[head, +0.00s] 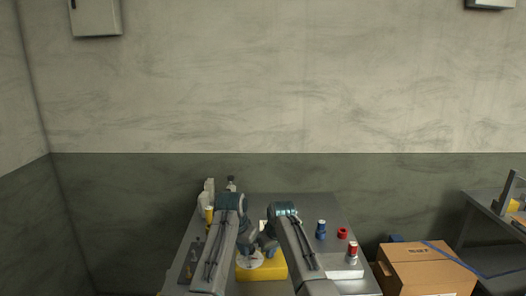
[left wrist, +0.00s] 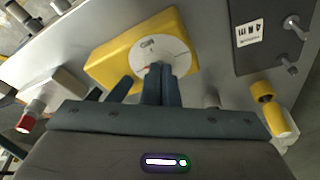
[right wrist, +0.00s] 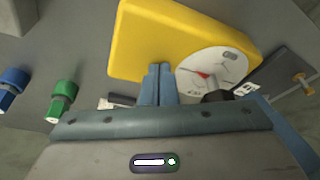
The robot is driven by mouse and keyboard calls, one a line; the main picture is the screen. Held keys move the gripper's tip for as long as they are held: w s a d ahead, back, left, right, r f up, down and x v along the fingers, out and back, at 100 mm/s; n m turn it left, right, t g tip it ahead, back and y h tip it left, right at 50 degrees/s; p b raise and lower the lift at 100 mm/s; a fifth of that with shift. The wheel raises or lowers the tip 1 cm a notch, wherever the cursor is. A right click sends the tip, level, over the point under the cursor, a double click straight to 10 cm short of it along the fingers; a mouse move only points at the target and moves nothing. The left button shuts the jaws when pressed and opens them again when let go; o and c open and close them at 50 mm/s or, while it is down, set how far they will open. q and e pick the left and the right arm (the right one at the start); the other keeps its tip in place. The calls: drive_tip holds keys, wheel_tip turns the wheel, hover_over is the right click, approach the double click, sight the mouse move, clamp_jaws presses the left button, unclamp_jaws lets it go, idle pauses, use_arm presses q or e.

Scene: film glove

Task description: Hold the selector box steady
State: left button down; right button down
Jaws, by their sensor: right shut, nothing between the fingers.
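The yellow selector box (head: 270,270) lies on the grey table below both my grippers. Its white dial (left wrist: 140,58) has dark lettering, and a red mark (right wrist: 203,75) shows in the right wrist view. My left gripper (left wrist: 160,68) has its fingers close together over the dial's lower middle; whether something thin is between them is hidden. My right gripper (right wrist: 160,66) is shut and empty, its fingertips at the yellow face beside the dial. I cannot tell whether the tips touch the box.
Blue (head: 320,229) and red (head: 342,233) parts and a red-topped piece (head: 353,248) stand at the table's right. A yellow cylinder (left wrist: 268,105) and a dark labelled panel (left wrist: 262,40) lie on the left side. A cardboard box (head: 425,268) stands right of the table.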

use_arm(q)
drive_tip(key=shift+s+d, duration=0.2)
drive_tip(key=shift+d, duration=0.4)
drive_tip(key=shift+s, duration=0.15)
drive_tip(key=shift+s, duration=0.25)
wheel_tip(320, 180, up, 6)
drive_tip(key=shift+f, duration=0.1)
idle(0.6)
